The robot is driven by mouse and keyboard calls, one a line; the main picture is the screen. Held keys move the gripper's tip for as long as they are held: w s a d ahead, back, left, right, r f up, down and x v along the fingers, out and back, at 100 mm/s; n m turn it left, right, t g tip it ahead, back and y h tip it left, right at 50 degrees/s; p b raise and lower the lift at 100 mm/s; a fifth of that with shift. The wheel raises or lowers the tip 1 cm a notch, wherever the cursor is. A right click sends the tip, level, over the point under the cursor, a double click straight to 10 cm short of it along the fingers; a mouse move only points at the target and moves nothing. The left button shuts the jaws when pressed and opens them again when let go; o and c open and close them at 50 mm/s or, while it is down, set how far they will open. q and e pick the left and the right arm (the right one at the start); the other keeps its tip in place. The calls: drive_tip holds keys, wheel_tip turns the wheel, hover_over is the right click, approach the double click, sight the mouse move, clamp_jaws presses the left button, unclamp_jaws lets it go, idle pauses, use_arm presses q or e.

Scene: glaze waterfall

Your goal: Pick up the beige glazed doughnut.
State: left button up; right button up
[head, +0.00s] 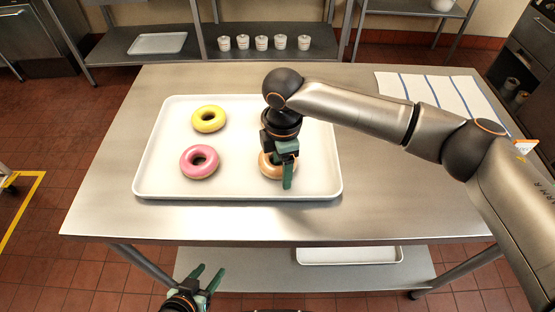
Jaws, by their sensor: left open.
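The beige glazed doughnut (268,168) lies on the white tray (235,190), near its front right part. My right gripper (286,172) is over it, pointing down, and hides much of it. A green finger shows in front of the doughnut's right part. I cannot tell whether the fingers touch it or how far apart they are. My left gripper (209,274) is open and empty, low in front of the table's front edge, away from the tray.
A pink doughnut (186,167) and a yellow doughnut (198,122) lie on the left half of the tray. A white cloth with blue stripes (450,96) lies at the back right of the steel table (385,205). Several small cups (261,43) stand on a shelf behind.

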clamp_jaws()
idle(0.3)
drive_tip(key=shift+r, duration=0.1)
